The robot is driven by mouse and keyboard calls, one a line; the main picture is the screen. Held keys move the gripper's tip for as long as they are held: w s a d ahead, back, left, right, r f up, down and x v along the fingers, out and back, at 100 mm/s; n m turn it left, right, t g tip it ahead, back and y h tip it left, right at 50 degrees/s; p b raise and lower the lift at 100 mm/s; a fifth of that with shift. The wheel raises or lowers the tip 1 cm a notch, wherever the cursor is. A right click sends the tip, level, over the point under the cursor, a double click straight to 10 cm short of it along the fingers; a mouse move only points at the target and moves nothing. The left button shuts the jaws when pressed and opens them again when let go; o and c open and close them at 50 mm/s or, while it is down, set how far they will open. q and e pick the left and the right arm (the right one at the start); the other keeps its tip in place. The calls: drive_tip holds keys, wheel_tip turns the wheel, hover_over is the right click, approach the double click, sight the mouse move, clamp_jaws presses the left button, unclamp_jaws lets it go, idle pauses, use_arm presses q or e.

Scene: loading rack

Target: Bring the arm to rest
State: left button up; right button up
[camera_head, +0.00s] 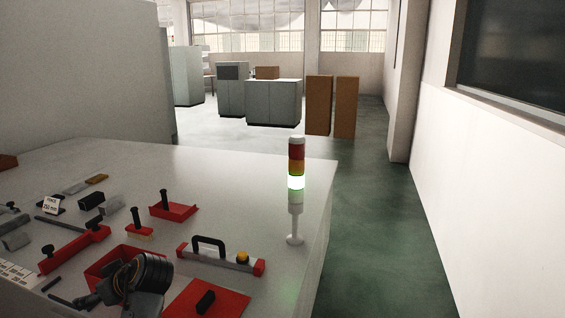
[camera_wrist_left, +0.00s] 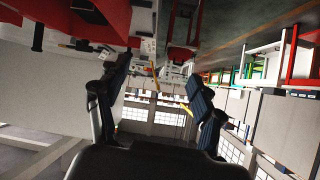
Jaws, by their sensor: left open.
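My left gripper (camera_wrist_left: 157,74) shows in its wrist view with its two dark ribbed fingers spread apart. Nothing is held between the fingers. The wrist view is tilted, with windows and red surfaces beyond the fingers. In the head view, a dark rounded part of my arm shows at the bottom left, in front of the pale work surface (camera_head: 230,170). The fingertips cannot be made out there. My right gripper is in neither view.
A signal tower (camera_head: 296,185) with its green light lit stands near the surface's right edge. A red tool with a black handle (camera_head: 215,252), a red tray (camera_head: 110,262) and a red plate (camera_head: 225,302) lie near my arm. Green floor (camera_head: 375,230) is clear to the right.

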use_arm(q)
drive_tip(key=s+d+f+m+t+h, duration=0.1)
drive_tip(key=s+d+f+m+h, duration=0.1)
drive_tip(key=s+d+f+m, duration=0.35)
drive_tip(key=s+d+f+m+h, duration=0.25)
drive_tip(key=s+f, duration=0.35)
drive_tip(key=f, duration=0.4)
drive_tip(key=s+d+f+m+g+h, duration=0.1)
drive_tip(key=s+d+f+m+h, duration=0.15)
drive_tip(key=s+d, duration=0.55)
drive_tip(key=s+d+f+m+h, duration=0.2)
drive_tip(key=s+d+m+h, duration=0.2)
drive_tip(key=s, duration=0.8)
wheel_tip(320, 180, down, 30)
drive_tip(key=g+b, duration=0.2)
drive_tip(key=b, duration=0.3)
drive_tip(key=s+a+f+b, duration=0.1)
drive_tip(key=s+f+b, duration=0.1)
drive_tip(key=s+f, duration=0.7)
drive_tip(key=s+a+f+b, duration=0.2)
drive_tip(key=s+f, duration=0.6)
drive_tip(key=f, duration=0.5)
drive_tip(key=shift+s+m+g+b, duration=0.35)
drive_tip(key=shift+g+b, duration=0.05)
drive_tip(key=shift+b, duration=0.1)
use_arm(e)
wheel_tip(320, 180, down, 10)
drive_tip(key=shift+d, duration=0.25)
